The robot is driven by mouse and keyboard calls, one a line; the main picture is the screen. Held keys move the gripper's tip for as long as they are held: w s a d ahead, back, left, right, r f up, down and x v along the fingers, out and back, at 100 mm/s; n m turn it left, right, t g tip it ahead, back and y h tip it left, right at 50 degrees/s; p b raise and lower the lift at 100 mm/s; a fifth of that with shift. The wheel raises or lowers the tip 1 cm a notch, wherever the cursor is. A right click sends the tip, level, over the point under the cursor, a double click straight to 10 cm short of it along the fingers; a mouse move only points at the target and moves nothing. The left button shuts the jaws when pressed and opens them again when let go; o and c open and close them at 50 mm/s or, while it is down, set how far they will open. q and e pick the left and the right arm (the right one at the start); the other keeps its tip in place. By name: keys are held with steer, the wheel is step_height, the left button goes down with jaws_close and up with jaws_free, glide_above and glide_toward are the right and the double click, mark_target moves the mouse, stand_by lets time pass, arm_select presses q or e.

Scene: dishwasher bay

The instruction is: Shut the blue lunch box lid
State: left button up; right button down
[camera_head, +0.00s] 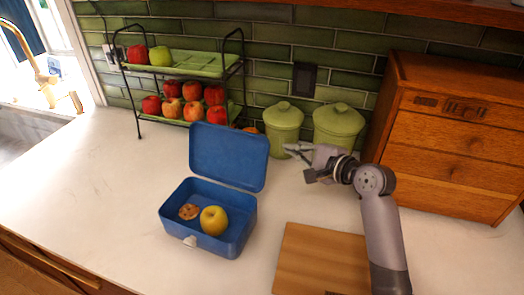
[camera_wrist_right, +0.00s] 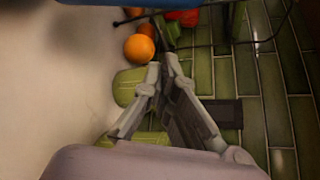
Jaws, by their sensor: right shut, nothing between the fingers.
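The blue lunch box (camera_head: 180,218) stands open on the white counter. Its lid (camera_head: 228,157) is raised, leaning slightly back from the hinge on the far side. A yellow apple (camera_head: 214,220) and a round cookie-like item (camera_head: 189,212) lie inside. My right gripper (camera_head: 288,149) is to the right of the raised lid, near its upper right edge, apart from it in the head view. Its fingers (camera_wrist_right: 158,66) are shut and empty. A blue edge (camera_wrist_right: 130,3), probably the lid, shows at the top of the wrist view. My left gripper is out of view.
Behind stand two green canisters (camera_head: 283,122) and a two-tier rack (camera_head: 185,70) of fruit. A wooden board (camera_head: 322,260) lies right of the box, and a wooden drawer cabinet (camera_head: 440,140) stands at right. The counter left of the box is clear.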

mark_target(262, 142)
steer(key=p+x, duration=0.2)
steer(key=x, duration=0.8)
steer(key=s+a+r+p, duration=0.1)
steer(key=s+a+p, duration=0.1)
steer(key=shift+s+a+r, duration=0.15)
steer(key=shift+s+r, duration=0.25)
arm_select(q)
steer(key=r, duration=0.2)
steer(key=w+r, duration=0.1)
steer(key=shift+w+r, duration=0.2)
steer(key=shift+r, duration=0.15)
arm_select(e)
steer(key=shift+f, duration=0.1)
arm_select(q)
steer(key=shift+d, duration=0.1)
arm_select(e)
steer(key=shift+w, duration=0.1)
